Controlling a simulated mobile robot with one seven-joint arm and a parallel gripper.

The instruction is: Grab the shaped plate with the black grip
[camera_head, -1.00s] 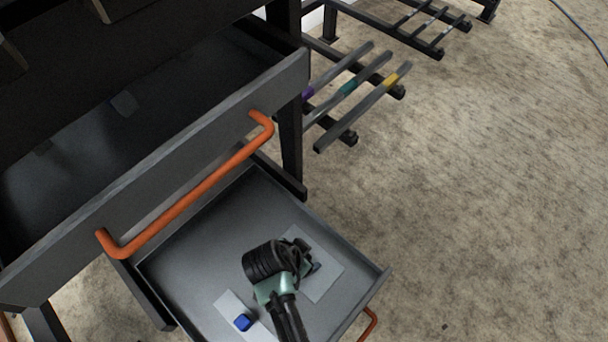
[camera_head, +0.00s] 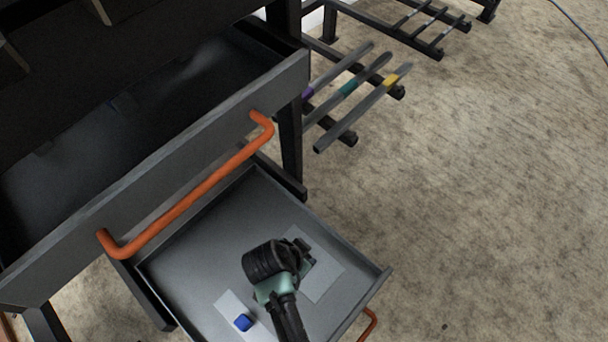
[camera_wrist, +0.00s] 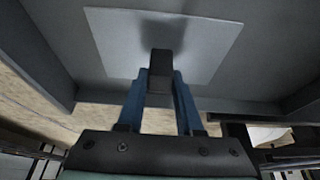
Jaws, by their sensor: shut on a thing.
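The light grey plate with the black grip (camera_wrist: 161,62) lies flat on the floor of the lower drawer. It fills the upper part of the wrist view. In the head view part of the plate (camera_head: 325,278) shows beyond my gripper (camera_head: 302,258). In the wrist view the two blue fingers of my gripper (camera_wrist: 160,85) are shut on the black grip from both sides. A second light plate (camera_head: 230,303) with a blue grip (camera_head: 243,322) lies to the left in the same drawer.
The lower drawer (camera_head: 190,243) has raised walls around the plates. An upper drawer (camera_head: 285,85) with an orange handle (camera_head: 190,200) stands open above it. A rack with several bars (camera_head: 350,112) stands behind. The carpet at the right is clear.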

